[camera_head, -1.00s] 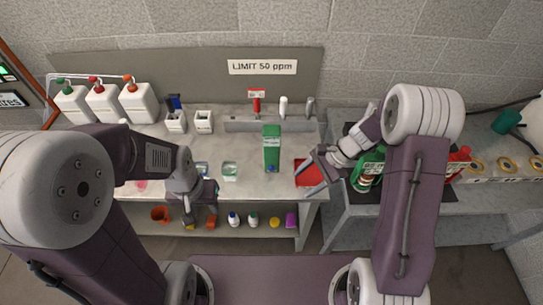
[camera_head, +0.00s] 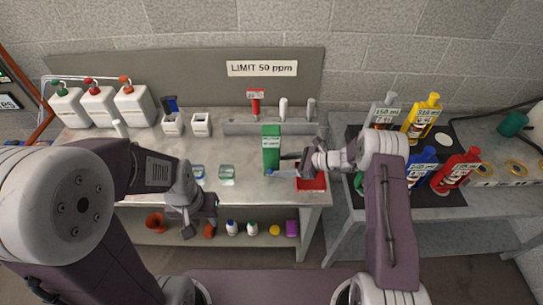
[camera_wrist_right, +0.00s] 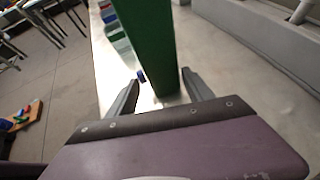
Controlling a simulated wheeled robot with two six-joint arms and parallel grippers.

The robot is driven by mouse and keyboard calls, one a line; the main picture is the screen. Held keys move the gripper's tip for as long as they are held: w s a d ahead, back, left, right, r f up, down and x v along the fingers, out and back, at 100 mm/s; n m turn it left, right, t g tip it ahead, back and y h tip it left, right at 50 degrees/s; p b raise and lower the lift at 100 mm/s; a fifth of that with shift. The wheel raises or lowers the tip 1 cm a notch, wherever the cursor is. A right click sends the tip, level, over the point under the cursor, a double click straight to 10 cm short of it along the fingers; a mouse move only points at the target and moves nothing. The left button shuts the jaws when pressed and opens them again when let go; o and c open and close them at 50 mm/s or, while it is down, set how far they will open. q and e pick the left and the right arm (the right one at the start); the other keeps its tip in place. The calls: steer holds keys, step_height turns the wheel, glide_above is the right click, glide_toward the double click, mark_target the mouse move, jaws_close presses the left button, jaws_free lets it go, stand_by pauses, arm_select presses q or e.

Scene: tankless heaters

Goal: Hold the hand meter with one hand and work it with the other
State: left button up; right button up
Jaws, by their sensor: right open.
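A green upright block with a pale label, which looks like the hand meter (camera_head: 271,143), stands on the bench below the wall rail. My right gripper (camera_head: 278,165) is open at its lower part. In the right wrist view the green body (camera_wrist_right: 148,45) rises between the two spread fingers (camera_wrist_right: 160,92), and a small blue part (camera_wrist_right: 141,76) shows beside the left finger. I cannot tell whether the fingers touch it. My left gripper (camera_head: 198,228) hangs at the bench's front edge, away from the meter; its jaws are not clear.
A red tray (camera_head: 314,184) lies just right of the meter, under my right gripper. Small glass beakers (camera_head: 227,174) stand to its left. White jugs (camera_head: 98,105) are at the back left. Coloured bottles (camera_head: 421,116) stand on the right table. The bench between beakers and meter is clear.

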mark_target(274, 166)
steer(key=b+x, duration=0.1)
steer(key=x, duration=0.2)
steer(key=shift+f+b, duration=0.15)
steer(key=shift+b, duration=0.25)
steer(key=shift+w+a+f+b, duration=0.15)
steer(key=shift+a+b, duration=0.15)
steer(key=shift+a, duration=0.25)
steer(key=shift+c, duration=0.4)
steer(key=c, duration=1)
